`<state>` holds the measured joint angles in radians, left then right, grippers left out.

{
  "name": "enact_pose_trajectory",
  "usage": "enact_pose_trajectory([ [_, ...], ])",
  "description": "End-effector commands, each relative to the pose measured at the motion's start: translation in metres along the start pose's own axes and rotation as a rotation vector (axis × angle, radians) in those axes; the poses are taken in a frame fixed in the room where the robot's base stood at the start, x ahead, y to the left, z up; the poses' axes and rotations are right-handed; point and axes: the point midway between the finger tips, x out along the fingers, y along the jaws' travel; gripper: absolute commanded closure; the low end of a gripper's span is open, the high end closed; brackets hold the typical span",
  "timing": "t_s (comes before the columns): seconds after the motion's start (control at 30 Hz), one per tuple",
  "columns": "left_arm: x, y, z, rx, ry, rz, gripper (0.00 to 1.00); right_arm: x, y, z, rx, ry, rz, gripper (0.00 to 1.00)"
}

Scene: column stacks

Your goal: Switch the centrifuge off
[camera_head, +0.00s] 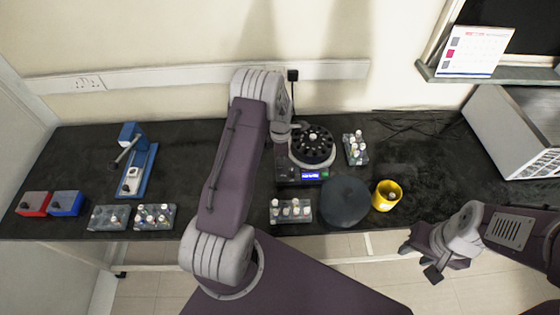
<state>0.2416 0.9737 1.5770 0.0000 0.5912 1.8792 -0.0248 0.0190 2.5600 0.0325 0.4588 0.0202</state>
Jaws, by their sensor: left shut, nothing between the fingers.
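The centrifuge (326,160) stands at the back middle of the dark bench, its round rotor uncovered and holding several tubes. Its small front display (311,175) is lit blue. My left arm reaches over the bench from the front, and my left gripper (283,163) points down at the left front side of the centrifuge. It is shut and empty, small and dark in the picture, so I cannot tell whether it touches the centrifuge. My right gripper (420,262) is open and empty in front of the bench's front edge at the right.
A dark round lid (345,201) and a yellow cup (377,202) stand right of a tube rack (290,219). Another rack (355,158) stands right of the centrifuge. A blue device (148,172), red box (33,204) and blue box (66,203) are left.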

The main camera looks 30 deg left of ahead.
Motion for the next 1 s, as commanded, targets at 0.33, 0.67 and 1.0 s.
enact_pose_trajectory([
  [0.33, 0.006, 0.0, 0.0, 0.0, 0.0, 0.0, 1.0, 0.004, 0.0, 0.0, 0.0, 0.0, 0.0, 0.6],
  [0.67, -0.004, 0.0, 0.0, 0.0, 0.0, 0.001, 1.0, -0.004, 0.0, 0.0, 0.0, 0.0, 0.0, 0.6],
  [1.0, -0.039, 0.0, 0.0, 0.0, 0.0, 0.001, 1.0, -0.032, -0.001, -0.003, 0.0, 0.0, 0.0, 0.6],
])
